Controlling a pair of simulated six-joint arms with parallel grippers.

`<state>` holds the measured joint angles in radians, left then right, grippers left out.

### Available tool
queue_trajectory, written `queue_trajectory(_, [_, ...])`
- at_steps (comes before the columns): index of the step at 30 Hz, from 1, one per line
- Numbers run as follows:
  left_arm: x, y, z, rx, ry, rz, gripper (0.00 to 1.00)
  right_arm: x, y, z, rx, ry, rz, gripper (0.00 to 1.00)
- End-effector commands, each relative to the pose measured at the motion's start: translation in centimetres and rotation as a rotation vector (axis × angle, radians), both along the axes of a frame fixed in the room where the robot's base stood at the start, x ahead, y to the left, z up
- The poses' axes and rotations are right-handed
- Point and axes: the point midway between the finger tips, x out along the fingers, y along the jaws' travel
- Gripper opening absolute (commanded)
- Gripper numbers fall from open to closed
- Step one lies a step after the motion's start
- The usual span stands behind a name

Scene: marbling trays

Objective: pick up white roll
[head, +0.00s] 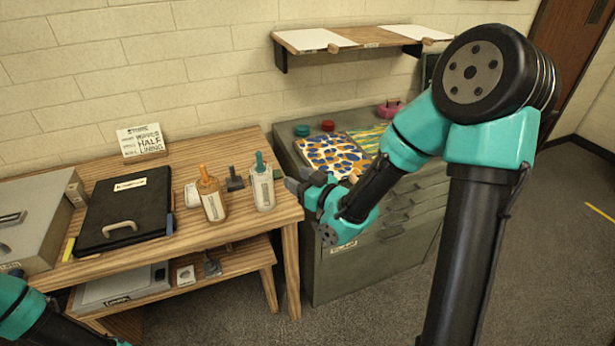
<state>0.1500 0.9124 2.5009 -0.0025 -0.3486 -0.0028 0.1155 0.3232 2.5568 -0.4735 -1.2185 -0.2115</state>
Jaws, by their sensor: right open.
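A small white roll-like thing (192,195) stands on the wooden table (95,181), partly hidden behind the bottle with the orange top (212,201); I take it for the white roll. My right gripper (291,186) is at the table's right edge, pointing left. It is open, apart from the white roll, with the teal-topped bottle (263,188) between them. Its fingertips are small and partly hard to make out. My left arm shows only at the bottom left corner, and its gripper is out of the picture.
A black case (120,200) lies left of the bottles, and a grey box (30,225) is further left. A dark stamp-like tool (235,182) stands between the bottles. A grey drawer cabinet (335,270) bears patterned sheets (335,153). A wall shelf (345,38) hangs above.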

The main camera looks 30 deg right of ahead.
Motion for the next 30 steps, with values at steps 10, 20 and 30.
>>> queue_trajectory(10, [0.00,0.01,0.00,0.000,0.000,0.000,0.50,0.02,0.06,-0.01,0.000,0.000,0.001,0.50])
queue_trajectory(20, [0.00,0.01,0.00,0.000,0.000,0.000,0.82,0.01,0.05,-0.01,0.000,0.000,0.001,0.50])
queue_trajectory(30, [0.00,0.01,0.00,0.000,0.000,0.000,0.97,0.02,0.04,-0.01,0.000,0.000,0.001,0.50])
